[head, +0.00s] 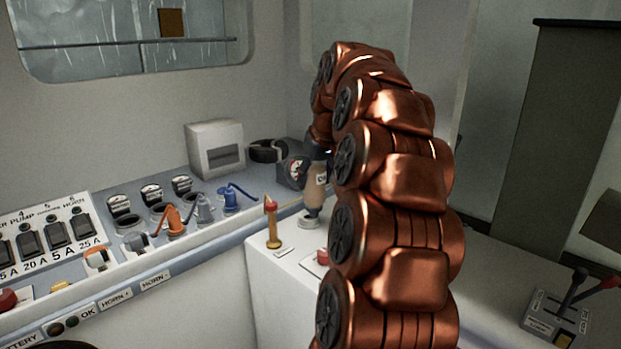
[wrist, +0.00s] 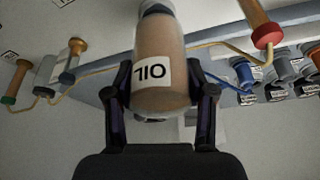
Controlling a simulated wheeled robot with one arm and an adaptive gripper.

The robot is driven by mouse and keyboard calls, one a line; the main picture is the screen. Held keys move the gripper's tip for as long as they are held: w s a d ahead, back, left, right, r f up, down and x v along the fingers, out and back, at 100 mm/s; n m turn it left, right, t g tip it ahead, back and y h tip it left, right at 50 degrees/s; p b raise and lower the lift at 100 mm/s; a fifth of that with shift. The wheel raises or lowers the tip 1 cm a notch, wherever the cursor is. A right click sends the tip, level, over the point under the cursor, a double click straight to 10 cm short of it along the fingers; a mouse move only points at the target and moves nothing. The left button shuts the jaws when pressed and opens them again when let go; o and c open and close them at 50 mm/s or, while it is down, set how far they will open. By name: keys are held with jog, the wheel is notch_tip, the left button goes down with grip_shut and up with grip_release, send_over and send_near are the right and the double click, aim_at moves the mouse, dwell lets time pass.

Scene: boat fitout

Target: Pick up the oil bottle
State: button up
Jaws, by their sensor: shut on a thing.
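The oil bottle (wrist: 162,50) is tan with a pale label reading OIL, upside down in the wrist view. My gripper (wrist: 162,100) has one finger on each side of the bottle and is shut on it. In the head view the bottle (head: 315,188) stands upright, just left of my copper arm, above or on a pale round base on the white counter; I cannot tell whether it touches. My arm hides part of the gripper and of the counter behind it in the head view.
A brass piece with a red top (head: 272,225) stands close left of the bottle. A panel of switches (head: 50,240) and levers with cables (head: 175,222) lies further left. A white box (head: 215,148) stands behind. A throttle lever unit (head: 556,318) is at the right.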

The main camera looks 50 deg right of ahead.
jog(key=s+a+r+b, duration=0.1)
jog(key=s+a+b, duration=0.3)
jog(key=s, duration=0.7)
jog(key=shift+s+a+r, duration=0.15)
jog(key=shift+s+a, duration=0.1)
jog(key=shift+a, duration=0.25)
